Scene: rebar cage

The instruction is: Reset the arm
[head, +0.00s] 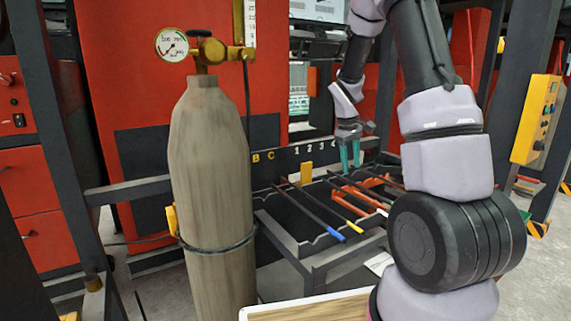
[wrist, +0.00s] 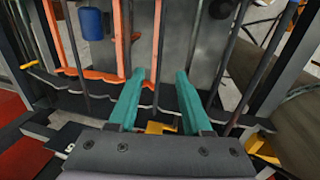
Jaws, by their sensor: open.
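My arm rises from the lower right of the head view and bends over toward the rack. My gripper (head: 350,165) points down at the back of the rack, near its numbered rear edge. Its two teal fingers are apart in the wrist view (wrist: 160,98), with nothing held between them. The rack (head: 283,238) is a dark metal frame with slots. Long rods lie across it, among them one with a blue end (head: 335,234) and one with a yellow tip (head: 357,228). Orange pieces (head: 362,196) lie under and beside the gripper.
A tall gas cylinder (head: 208,190) with a gauge (head: 172,44) stands left of the rack. A yellow control box (head: 538,118) hangs on a post at the right. A wooden-topped surface (head: 310,307) lies in front. Red cabinets (head: 120,75) and dark posts close off the back.

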